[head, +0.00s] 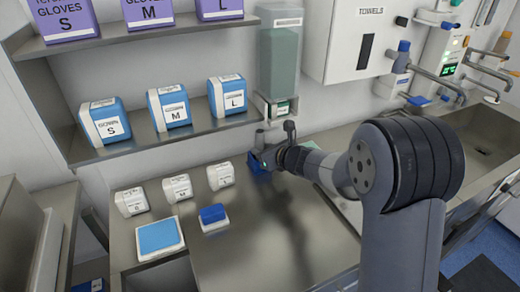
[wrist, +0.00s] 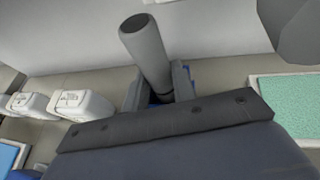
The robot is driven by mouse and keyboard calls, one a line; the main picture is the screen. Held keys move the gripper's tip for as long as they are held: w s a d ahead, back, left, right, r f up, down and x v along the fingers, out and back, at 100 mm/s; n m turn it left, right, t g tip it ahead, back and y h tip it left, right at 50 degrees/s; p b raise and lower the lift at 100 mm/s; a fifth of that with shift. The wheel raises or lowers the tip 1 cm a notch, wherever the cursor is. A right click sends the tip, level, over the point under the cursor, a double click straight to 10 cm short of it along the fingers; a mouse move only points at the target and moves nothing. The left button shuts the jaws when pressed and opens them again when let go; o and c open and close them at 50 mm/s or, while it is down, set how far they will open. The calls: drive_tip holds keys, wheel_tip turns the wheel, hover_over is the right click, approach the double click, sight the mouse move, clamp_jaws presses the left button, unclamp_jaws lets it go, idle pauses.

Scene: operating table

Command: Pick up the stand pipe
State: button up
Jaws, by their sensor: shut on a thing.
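The stand pipe (wrist: 147,48) is a grey cylinder with a dark end face in the wrist view. It leans up out of my gripper (wrist: 158,88), with a finger on each side of it. My gripper is shut on the pipe; the wrist housing hides the pipe's lower part. The pipe is small there and hard to tell from the gripper. A bit of blue shows at the fingers in both views.
Several small white boxes (head: 176,188) stand on the counter (head: 240,250) left of my gripper. A blue-topped tray (head: 159,237) and a blue sponge-like block (head: 212,214) lie in front of them. A shelf (head: 160,140) holds blue boxes. A sink (head: 490,130) is at right.

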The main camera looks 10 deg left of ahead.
sight(262, 132)
drive_tip(key=shift+r, duration=0.1)
drive_tip(key=shift+r, duration=0.15)
drive_tip(key=shift+s+d+f+t+y+b, duration=0.1)
drive_tip(key=shift+f+t+y+b, duration=0.2)
drive_tip(key=shift+b, duration=0.9)
drive_tip(key=y+b, duration=0.1)
drive_tip(key=b, duration=0.1)
drive_tip(key=t+y+b, duration=0.1)
drive_tip(key=b, duration=0.2)
drive_tip(key=shift+s+d+f+t, duration=0.1)
drive_tip(key=shift+s+d+t, duration=0.2)
drive_tip(key=shift+d, duration=0.1)
drive_tip(key=r, duration=0.2)
drive_tip(key=s+d+r, duration=0.1)
drive_tip(key=r, duration=0.1)
drive_tip(key=d+r, duration=0.1)
drive_tip(key=r, duration=0.1)
drive_tip(key=shift+s+r+p, duration=0.25)
drive_tip(key=shift+r+p, duration=0.05)
drive_tip(key=shift+r, duration=0.05)
drive_tip(key=s+d+r+g+h+p, duration=0.1)
drive_tip(key=s+d+g+h, duration=0.1)
drive_tip(key=s+d, duration=1.1)
drive_tip(key=shift+d+r, duration=0.35)
drive_tip(key=shift+d, duration=0.85)
